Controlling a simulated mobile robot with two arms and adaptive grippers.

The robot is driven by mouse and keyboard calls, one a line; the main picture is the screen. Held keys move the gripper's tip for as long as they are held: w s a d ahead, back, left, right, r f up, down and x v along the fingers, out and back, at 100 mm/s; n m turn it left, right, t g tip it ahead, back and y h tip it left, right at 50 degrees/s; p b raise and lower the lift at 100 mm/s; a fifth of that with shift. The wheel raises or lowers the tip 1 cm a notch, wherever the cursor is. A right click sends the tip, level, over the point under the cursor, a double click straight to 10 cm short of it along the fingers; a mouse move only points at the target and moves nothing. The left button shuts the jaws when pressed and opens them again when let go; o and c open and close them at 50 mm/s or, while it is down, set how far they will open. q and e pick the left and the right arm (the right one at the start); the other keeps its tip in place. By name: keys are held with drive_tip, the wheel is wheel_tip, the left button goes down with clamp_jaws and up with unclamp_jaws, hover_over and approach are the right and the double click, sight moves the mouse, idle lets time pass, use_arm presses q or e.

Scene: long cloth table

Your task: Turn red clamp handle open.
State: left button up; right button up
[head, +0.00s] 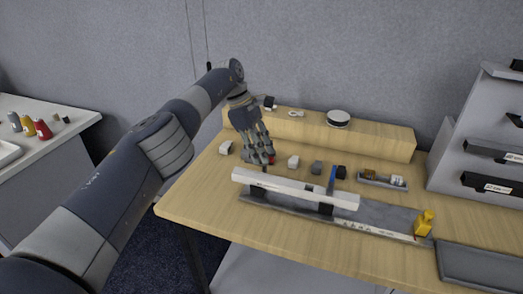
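My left gripper (259,156) reaches down from the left arm to the left end of a long white bar (293,190). A small patch of the red clamp handle (272,159) shows right beside the fingertips; the fingers hide most of it. I cannot tell whether the fingers touch it or hold it, or how far they are open. The bar lies along a grey fixture plate (380,214) on the wooden table (196,193). A blue handle (332,178) stands upright near the bar's right part. My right gripper is out of view.
Small white and grey blocks (294,161) sit behind the bar. A yellow clamp (424,222) stands at the plate's right end, near a dark tray (482,264). A raised wooden shelf (370,138) runs along the back, and a grey rack (480,140) stands at right.

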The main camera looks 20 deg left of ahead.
use_arm(q)
drive_tip(key=shift+n, duration=0.3)
idle(0.4)
